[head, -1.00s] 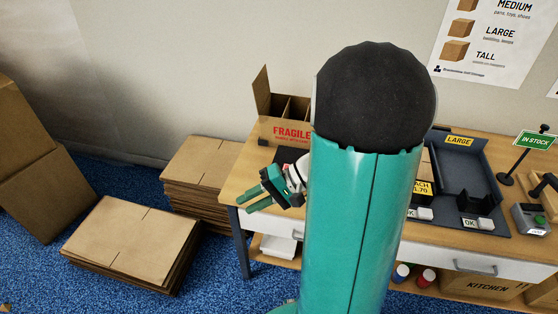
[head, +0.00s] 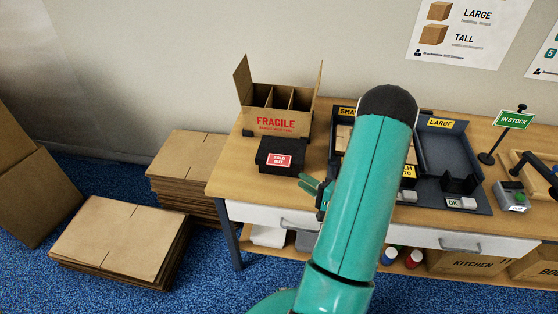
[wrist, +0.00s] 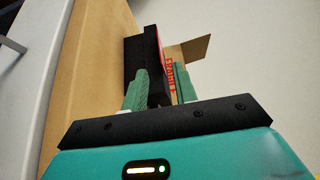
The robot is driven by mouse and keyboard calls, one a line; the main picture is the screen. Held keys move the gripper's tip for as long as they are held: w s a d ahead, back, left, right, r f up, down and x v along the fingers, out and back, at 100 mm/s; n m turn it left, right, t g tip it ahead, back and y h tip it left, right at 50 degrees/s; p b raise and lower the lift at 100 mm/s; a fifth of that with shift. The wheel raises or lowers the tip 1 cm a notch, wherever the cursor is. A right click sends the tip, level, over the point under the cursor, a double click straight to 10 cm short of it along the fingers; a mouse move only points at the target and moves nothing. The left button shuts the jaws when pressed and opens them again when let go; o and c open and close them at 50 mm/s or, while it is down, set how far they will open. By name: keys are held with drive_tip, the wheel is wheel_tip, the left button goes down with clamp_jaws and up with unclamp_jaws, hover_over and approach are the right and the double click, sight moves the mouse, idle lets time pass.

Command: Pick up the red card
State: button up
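The red card (head: 280,159), printed "SOLD OUT" in white, lies on the sloped face of a low black box (head: 270,146) at the left of the bench. My gripper (head: 312,186) is just to the right of the box in the head view, partly hidden by my arm. In the wrist view the two green fingers of my gripper (wrist: 160,88) stand apart with the black box (wrist: 134,62) beyond them. A thin red edge shows there, probably the card. I see nothing held, and no contact with the card is clear.
A divided carton marked FRAGILE (head: 274,121) stands behind the black box. Dark trays, including one labelled LARGE (head: 434,160), are to the right, partly behind my arm. A green IN STOCK sign (head: 514,119) stands further right. Flat cardboard stacks (head: 122,235) lie on the blue floor.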

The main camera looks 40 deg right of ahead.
sight(279, 160)
drive_tip(key=w, duration=0.6)
drive_tip(key=w+a, duration=0.1)
drive_tip(key=w, duration=0.2)
drive_tip(key=shift+w, duration=0.35)
clamp_jaws()
